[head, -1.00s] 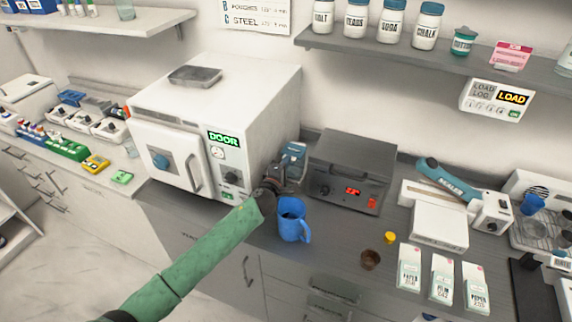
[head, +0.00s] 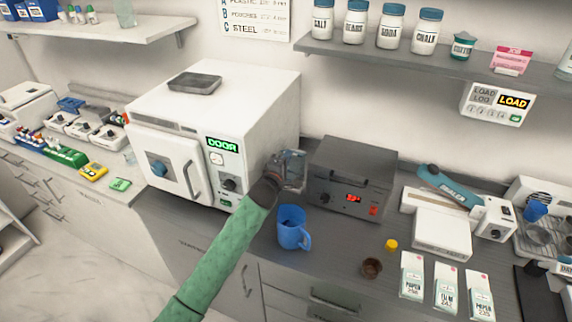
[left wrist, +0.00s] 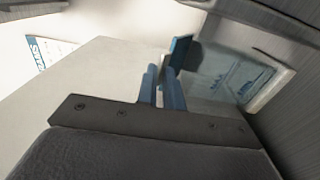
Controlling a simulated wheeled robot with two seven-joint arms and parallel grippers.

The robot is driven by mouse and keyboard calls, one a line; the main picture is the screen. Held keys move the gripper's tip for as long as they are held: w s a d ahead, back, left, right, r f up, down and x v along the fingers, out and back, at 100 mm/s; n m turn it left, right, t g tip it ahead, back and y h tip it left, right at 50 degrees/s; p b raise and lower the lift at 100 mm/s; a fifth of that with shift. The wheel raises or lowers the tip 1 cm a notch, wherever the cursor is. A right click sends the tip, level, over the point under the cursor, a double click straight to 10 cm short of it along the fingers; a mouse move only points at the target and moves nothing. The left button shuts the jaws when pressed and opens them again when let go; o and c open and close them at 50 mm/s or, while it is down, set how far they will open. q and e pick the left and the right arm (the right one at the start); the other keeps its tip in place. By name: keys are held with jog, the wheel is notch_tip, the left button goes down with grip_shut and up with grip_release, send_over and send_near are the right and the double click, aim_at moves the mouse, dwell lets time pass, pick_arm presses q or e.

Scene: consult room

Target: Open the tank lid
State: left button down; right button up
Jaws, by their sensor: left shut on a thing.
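My left gripper (head: 279,166) is at the gap between the white steriliser and the grey box. In the left wrist view its two blue fingers (left wrist: 163,88) are close together on a dark blue tab (left wrist: 180,52). The tab stands at the edge of a pale, see-through container (left wrist: 235,78) with blue writing. The same container (head: 295,170) shows in the head view, partly hidden by my gripper. I cannot tell for certain whether the tab is its lid. The grey box (head: 335,192), with a flat top and red display, stands to the right, its top shut. My right gripper is not in view.
The white steriliser (head: 200,115), its door shut, stands close on the left. A blue mug (head: 291,232) stands just in front of my left gripper. A yellow cap (head: 391,244) and a small brown cup (head: 371,268) are further right. A shelf (head: 400,60) hangs above.

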pick_arm(q)
jog(key=shift+w+d+r, duration=0.1)
jog(key=shift+w+r, duration=0.2)
jog(key=shift+r, duration=0.2)
jog(key=shift+w+d+r, duration=0.1)
jog(key=shift+w+r, duration=0.15)
jog(key=shift+r, duration=0.25)
jog(key=c, duration=1.6)
grip_release()
jog(key=shift+s, duration=0.1)
